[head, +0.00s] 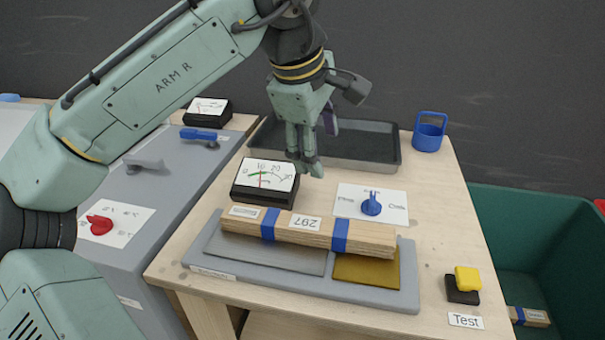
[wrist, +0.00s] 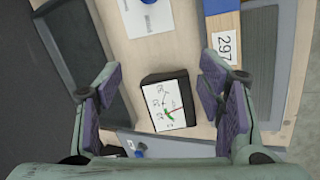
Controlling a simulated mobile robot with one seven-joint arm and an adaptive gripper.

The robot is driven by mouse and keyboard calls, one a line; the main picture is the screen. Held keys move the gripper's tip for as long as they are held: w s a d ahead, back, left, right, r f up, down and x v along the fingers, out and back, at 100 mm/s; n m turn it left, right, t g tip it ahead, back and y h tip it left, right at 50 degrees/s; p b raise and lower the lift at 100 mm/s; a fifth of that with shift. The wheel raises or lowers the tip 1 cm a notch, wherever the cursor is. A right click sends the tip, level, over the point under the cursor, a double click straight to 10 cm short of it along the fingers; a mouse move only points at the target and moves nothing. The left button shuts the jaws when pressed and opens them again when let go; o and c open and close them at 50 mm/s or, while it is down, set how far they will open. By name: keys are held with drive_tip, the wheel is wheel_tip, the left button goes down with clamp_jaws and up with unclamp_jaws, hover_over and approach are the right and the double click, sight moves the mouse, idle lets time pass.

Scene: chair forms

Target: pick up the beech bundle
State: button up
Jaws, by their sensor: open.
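The beech bundle (head: 305,231) is a stack of pale wood strips with two blue bands and a label reading 297. It lies across a grey board (head: 375,296) with a grey pad and a brown-yellow pad. My gripper (head: 308,168) hangs above the table behind the bundle, near the black dial meter (head: 264,197), apart from the bundle. In the wrist view the gripper (wrist: 160,105) is open and empty, with the dial meter (wrist: 167,102) between its purple fingertips. Part of the bundle (wrist: 223,38) shows at upper right there, with its label visible.
A dark tray (head: 360,165) and a blue container (head: 429,132) stand at the back. A white card with a blue knob (head: 371,204) lies behind the bundle. Yellow and black blocks (head: 465,284) sit at right. A green bin (head: 520,235) holds another wood bundle (head: 528,317).

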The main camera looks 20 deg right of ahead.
drive_tip(key=s+a+f+n+g+y, duration=0.3)
drive_tip(key=s+a+y, duration=0.1)
hover_over(306, 222)
drive_tip(key=f, duration=0.4)
drive_tip(key=shift+s+a+f, duration=0.1)
drive_tip(key=shift+s+a, duration=0.05)
drive_tip(key=shift+s, duration=0.1)
drive_tip(key=shift+w+f+p, duration=0.15)
drive_tip(key=shift+f+p, duration=0.2)
drive_tip(key=shift+f, duration=1.1)
drive_tip(key=shift+w+f+p, duration=0.1)
drive_tip(key=shift+f+p, duration=0.25)
drive_tip(key=shift+f, duration=1.1)
drive_tip(key=shift+c, duration=0.6)
clamp_jaws()
